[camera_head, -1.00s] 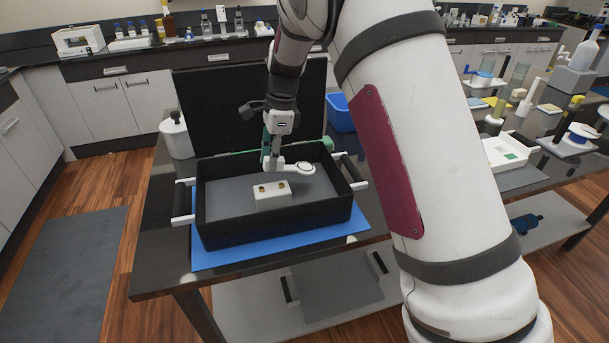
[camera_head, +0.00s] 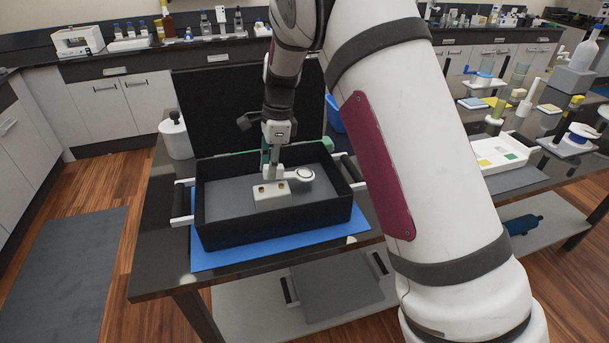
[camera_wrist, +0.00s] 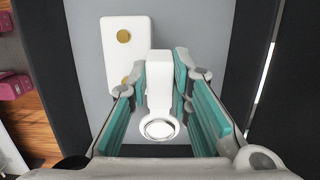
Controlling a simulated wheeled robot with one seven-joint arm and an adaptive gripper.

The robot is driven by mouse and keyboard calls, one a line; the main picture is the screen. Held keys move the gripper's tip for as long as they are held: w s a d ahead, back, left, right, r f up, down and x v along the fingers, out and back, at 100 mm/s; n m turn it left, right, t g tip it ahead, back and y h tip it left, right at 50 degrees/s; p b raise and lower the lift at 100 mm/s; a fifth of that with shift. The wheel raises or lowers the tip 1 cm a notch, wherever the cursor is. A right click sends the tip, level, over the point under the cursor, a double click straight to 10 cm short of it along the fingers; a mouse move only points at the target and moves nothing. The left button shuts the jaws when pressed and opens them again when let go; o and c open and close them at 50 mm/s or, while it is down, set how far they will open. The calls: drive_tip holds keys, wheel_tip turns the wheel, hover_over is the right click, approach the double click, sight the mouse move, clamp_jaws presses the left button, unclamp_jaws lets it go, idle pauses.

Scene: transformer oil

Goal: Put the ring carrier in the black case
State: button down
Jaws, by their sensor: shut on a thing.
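The black case (camera_head: 275,233) stands open on a blue mat, with its dark lid (camera_head: 245,110) raised behind it. My gripper (camera_head: 271,174) reaches down inside the case. It is shut on the ring carrier (camera_head: 302,174), a white handle with a round ring end pointing right in the head view. In the wrist view the ring carrier (camera_wrist: 158,125) sits between the teal finger pads, its ring end towards the palm. A white block (camera_head: 270,192) with gold spots lies on the grey case floor, close beside the carrier. I cannot tell whether the carrier touches the floor.
A white tray (camera_head: 497,155) and lab tools fill the right table. The case floor in front of the block is clear.

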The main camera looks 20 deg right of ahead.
drive_tip(key=shift+f, duration=0.1)
drive_tip(key=c, duration=1.1)
unclamp_jaws()
drive_tip(key=shift+o, duration=0.2)
wheel_tip(320, 180, up, 12)
drive_tip(key=d, duration=0.1)
drive_tip(key=shift+d, duration=0.35)
